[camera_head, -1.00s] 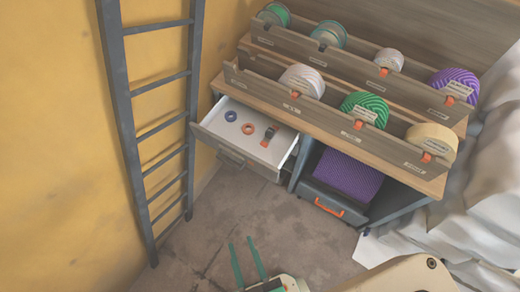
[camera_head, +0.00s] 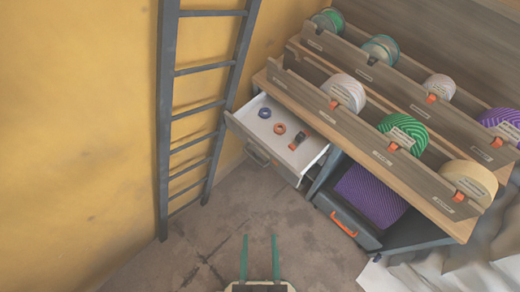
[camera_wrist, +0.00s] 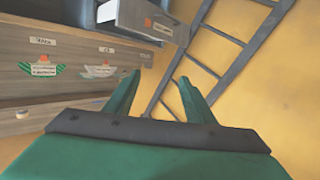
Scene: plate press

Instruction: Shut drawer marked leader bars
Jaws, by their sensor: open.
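A white-lined drawer (camera_head: 252,119) with a grey front stands pulled out under the left end of the wooden bench. A blue ring, an orange ring and a small black and orange item lie in it. The marking on its front is too small to read in the head view. The drawer also shows at the top of the wrist view (camera_wrist: 138,22), where its label is not legible. My gripper (camera_head: 261,238) has green fingers, is open and empty, and is over the floor in front of the bench, apart from the drawer. The fingers also show in the wrist view (camera_wrist: 158,82).
A dark ladder (camera_head: 168,120) leans on the yellow wall left of the drawer. A grey bin (camera_head: 345,222) with an orange handle and purple material is right of it. Spools (camera_head: 403,132) stand in the rack above. The floor (camera_head: 215,235) ahead is clear. Pale sheeting (camera_head: 470,250) lies at right.

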